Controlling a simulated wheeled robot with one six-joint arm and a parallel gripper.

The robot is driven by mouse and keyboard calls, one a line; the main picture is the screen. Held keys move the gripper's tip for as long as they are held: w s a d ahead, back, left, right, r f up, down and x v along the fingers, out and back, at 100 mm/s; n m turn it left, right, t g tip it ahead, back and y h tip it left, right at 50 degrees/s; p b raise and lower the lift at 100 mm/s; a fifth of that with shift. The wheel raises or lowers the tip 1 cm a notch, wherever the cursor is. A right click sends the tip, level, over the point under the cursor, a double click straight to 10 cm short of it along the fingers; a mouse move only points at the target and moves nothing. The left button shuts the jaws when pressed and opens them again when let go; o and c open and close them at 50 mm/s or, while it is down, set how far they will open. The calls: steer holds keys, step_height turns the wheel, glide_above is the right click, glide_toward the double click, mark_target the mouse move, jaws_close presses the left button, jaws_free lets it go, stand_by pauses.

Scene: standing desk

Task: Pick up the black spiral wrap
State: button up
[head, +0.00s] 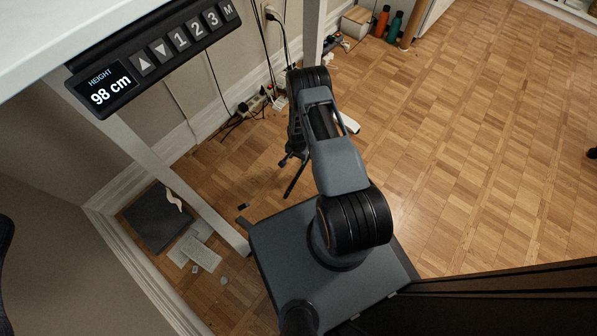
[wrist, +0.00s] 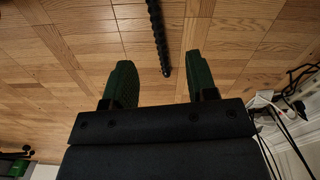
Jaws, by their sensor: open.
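The black spiral wrap (wrist: 157,35) is a thin, ridged black rod on the wood floor in the wrist view. It runs from the top edge down to a rounded end near the middle. In the head view, my gripper (head: 290,163) hangs low over the floor, partly hidden by my arm. A thin dark bar there cannot be told clearly as wrap or finger.
A power strip with cables (head: 258,100) lies along the wall; cables also show at right in the wrist view (wrist: 290,98). A desk leg (head: 180,178) stands left of my arm. Bottles (head: 394,25) and a box stand at the back.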

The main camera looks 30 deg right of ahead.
steer(key=b, duration=0.3)
glide_above(300, 171)
step_height(300, 171, down, 8)
steer(key=shift+w+a+f, duration=0.1)
steer(key=shift+w+a, duration=0.05)
steer(key=f+b, duration=0.3)
steer(key=f, duration=0.2)
steer(key=shift+d+f, duration=0.1)
steer(key=shift+d, duration=0.1)
steer(key=shift+c, duration=0.4)
jaws_close()
